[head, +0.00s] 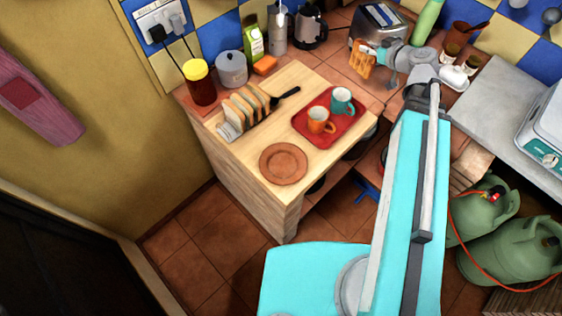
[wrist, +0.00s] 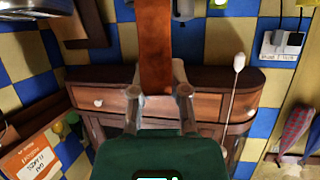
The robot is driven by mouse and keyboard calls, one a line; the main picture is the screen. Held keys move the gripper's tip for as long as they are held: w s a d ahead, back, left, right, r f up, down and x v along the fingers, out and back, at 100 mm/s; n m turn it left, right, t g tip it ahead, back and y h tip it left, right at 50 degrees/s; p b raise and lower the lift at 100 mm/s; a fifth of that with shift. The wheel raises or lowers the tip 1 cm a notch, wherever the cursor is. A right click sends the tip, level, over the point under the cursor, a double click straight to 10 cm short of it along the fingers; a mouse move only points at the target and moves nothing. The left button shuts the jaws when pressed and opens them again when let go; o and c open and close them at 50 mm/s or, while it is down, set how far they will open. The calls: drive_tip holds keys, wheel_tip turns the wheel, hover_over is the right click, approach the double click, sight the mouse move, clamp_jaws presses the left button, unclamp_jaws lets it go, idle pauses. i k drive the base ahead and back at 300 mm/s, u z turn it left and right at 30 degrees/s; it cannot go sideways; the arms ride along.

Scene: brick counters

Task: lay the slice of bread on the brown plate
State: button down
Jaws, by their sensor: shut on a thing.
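A browned slice of bread (head: 361,63) is held up in my gripper (head: 375,51), in front of the silver toaster in the head view. In the wrist view the slice (wrist: 155,42) shows as a narrow brown strip standing up between the fingertips (wrist: 159,92). My gripper is shut on it. The brown plate (head: 283,164) lies empty on the near end of the pale wooden worktop, well to the left of and nearer than my gripper. Nothing covers the plate.
A red tray (head: 338,132) with an orange mug (head: 320,120) and a teal mug (head: 342,102) lies right of the plate. A rack of bread slices (head: 245,105) and a black-handled utensil (head: 287,97) lie behind it. A jar (head: 199,82) and pot (head: 232,69) stand at the back left.

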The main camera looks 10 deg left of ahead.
sight(283, 165)
drive_tip(key=u, duration=1.35)
drive_tip(key=k, duration=1.25)
drive_tip(key=z, duration=0.2)
